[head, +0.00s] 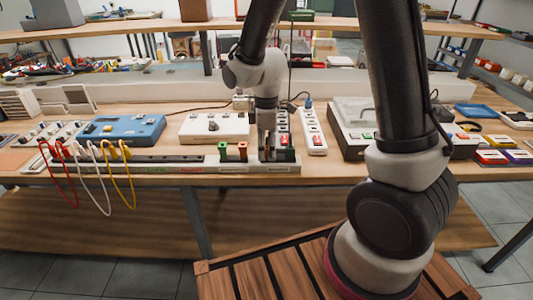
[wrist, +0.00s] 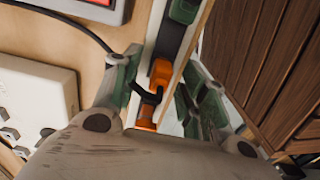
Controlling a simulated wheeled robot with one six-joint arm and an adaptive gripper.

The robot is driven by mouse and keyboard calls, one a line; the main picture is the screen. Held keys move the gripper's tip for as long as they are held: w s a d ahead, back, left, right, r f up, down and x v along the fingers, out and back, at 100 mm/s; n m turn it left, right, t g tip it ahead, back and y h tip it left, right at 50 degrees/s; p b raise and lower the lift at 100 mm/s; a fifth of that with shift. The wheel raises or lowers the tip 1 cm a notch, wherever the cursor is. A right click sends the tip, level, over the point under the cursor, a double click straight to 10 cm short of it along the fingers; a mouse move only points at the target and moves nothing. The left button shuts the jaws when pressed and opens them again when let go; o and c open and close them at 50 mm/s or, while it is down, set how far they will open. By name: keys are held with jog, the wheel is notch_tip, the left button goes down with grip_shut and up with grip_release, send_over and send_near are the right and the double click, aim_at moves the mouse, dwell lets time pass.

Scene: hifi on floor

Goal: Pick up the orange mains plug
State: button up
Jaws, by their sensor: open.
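The orange mains plug (wrist: 161,75) sits in a narrow rail in the wrist view, with a dark bent piece across its lower part. My gripper (wrist: 163,92) is open, with one finger on each side of the plug. I cannot tell whether either finger touches it. In the head view, my gripper (head: 267,155) points down at the front strip of the workbench and hides most of what is between its fingers. A dark green plug (wrist: 185,10) sits further along the same rail.
Green and reddish plugs stand on the strip (head: 225,168) left of my gripper. A white box (head: 214,127) and white power strips (head: 312,132) stand behind it. A blue case (head: 122,130) and hanging coloured leads (head: 95,178) are further left. A grey box (head: 352,113) stands right.

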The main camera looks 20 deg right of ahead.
jog(key=shift+f, duration=0.45)
grip_shut()
jog(key=shift+r, duration=0.1)
